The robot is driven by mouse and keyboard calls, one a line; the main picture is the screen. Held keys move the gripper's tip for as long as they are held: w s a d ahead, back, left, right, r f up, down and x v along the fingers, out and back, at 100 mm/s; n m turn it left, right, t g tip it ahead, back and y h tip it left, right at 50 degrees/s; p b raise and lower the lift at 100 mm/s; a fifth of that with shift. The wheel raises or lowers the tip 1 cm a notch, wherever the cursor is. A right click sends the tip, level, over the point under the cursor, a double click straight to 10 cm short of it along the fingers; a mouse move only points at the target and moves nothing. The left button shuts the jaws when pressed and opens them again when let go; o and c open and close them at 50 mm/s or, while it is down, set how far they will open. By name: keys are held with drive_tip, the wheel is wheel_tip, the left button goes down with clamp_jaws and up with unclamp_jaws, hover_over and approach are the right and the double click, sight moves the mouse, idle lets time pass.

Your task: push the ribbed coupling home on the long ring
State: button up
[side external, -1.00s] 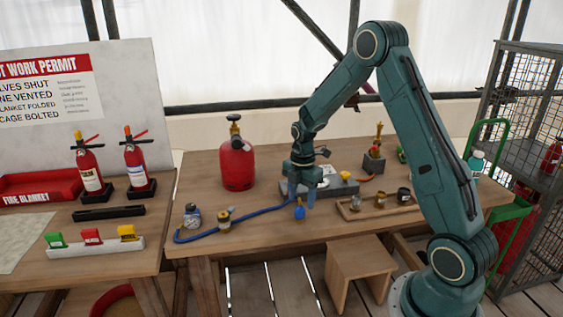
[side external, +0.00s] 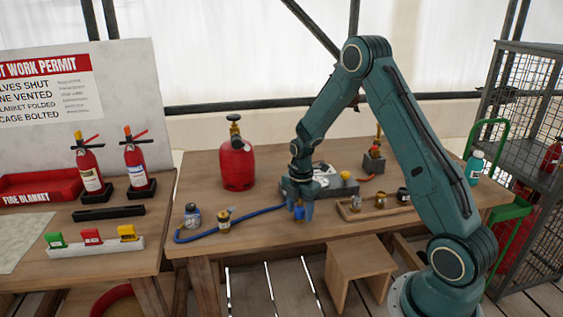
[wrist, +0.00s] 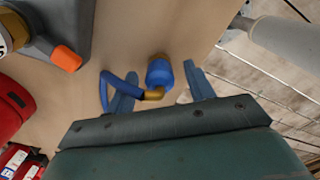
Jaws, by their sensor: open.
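A blue, round coupling (side external: 298,214) stands near the front edge of the workbench at the end of a blue hose (side external: 245,217). In the wrist view the coupling (wrist: 159,72) joins a brass elbow (wrist: 153,94); its ribs are too small to make out. My gripper (side external: 302,210) is low over the bench with its fingers around the coupling. In the wrist view my gripper (wrist: 161,84) is open, one finger on each side, with a visible gap at the right. I cannot tell which fitting is the long ring.
A red gas cylinder (side external: 237,164) stands behind the hose. A grey case (side external: 345,187) is behind.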

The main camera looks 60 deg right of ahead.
sight(300, 205)
drive_tip(key=c, duration=1)
drive_tip(key=shift+r, duration=0.15)
wheel_tip(300, 205, up, 20)
drive_tip(key=shift+w, duration=0.1)
idle(0.6)
drive_tip(key=w+d, duration=0.8)
drive_tip(key=d, duration=0.2)
drive_tip(key=shift+w+d+f, duration=0.15)
drive_tip(key=shift+w+f, duration=0.15)
drive_tip(key=shift+w, duration=0.05)
